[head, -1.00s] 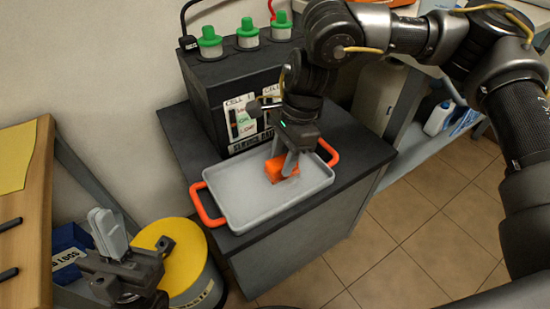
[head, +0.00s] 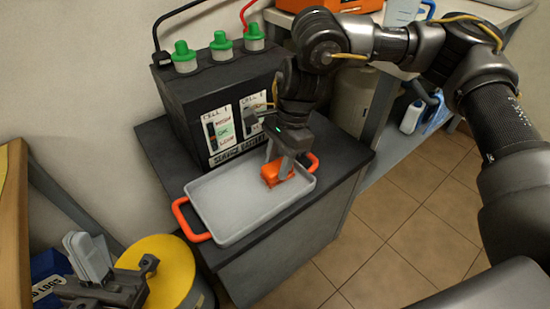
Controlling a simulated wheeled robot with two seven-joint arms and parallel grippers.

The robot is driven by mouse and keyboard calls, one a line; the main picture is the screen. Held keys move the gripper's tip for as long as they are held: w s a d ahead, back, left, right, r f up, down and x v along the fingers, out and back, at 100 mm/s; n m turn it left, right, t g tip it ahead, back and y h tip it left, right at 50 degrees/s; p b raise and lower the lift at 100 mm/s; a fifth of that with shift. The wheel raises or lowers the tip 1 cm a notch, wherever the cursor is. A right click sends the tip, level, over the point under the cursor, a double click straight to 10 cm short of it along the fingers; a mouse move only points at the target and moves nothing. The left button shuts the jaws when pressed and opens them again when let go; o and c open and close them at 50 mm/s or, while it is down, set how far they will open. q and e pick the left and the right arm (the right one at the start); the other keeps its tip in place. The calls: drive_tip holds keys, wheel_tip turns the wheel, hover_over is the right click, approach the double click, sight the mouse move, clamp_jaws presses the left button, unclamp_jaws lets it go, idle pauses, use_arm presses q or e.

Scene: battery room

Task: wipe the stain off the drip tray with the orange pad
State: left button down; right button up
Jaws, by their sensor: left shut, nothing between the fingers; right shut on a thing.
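The drip tray (head: 232,222) is shallow and light grey with an orange handle at each end. It lies on a dark cabinet top in front of the battery. My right gripper (head: 279,170) points down over the right part of the tray, shut on the orange pad (head: 272,177). The pad is low in the tray, apparently at its floor; I cannot tell whether it touches. No clear stain shows; the pad and gripper hide part of the floor. My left gripper (head: 88,258) is at the lower left, shut and empty, away from the tray.
The black battery (head: 185,103) with green caps stands behind the tray against the wall. A yellow-topped drum (head: 165,272) is left of the cabinet, beside a blue box (head: 46,275). A shelf with a white bottle (head: 411,117) is at the right. Tiled floor is free at front right.

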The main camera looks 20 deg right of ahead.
drive_tip(key=shift+s+a+f, duration=0.1)
drive_tip(key=shift+s+a, duration=0.25)
drive_tip(key=shift+a, duration=0.5)
drive_tip(key=shift+s+a+f, duration=0.1)
drive_tip(key=shift+s+a, duration=0.25)
drive_tip(key=shift+a, duration=0.45)
drive_tip(key=shift+a, duration=0.1)
drive_tip(key=shift+s+a, duration=0.15)
drive_tip(key=shift+a, duration=0.1)
drive_tip(key=shift+s+a+r, duration=0.1)
drive_tip(key=shift+s+a, duration=0.15)
drive_tip(key=shift+a, duration=0.4)
drive_tip(key=shift+s+a, duration=0.25)
drive_tip(key=shift+a, duration=0.35)
drive_tip(key=shift+a, duration=0.1)
drive_tip(key=shift+s+a+r, duration=0.1)
drive_tip(key=shift+s+a, duration=0.2)
drive_tip(key=shift+a, duration=0.5)
drive_tip(key=shift+s+a+r, duration=0.1)
drive_tip(key=shift+s+a, duration=0.15)
drive_tip(key=shift+a, duration=0.5)
drive_tip(key=shift+s+a+f, duration=0.1)
drive_tip(key=shift+s+a, duration=0.25)
drive_tip(key=shift+a, duration=0.45)
drive_tip(key=shift+s+a+f, duration=0.1)
drive_tip(key=shift+s+a, duration=0.2)
drive_tip(key=shift+a, duration=0.45)
drive_tip(key=shift+r, duration=0.1)
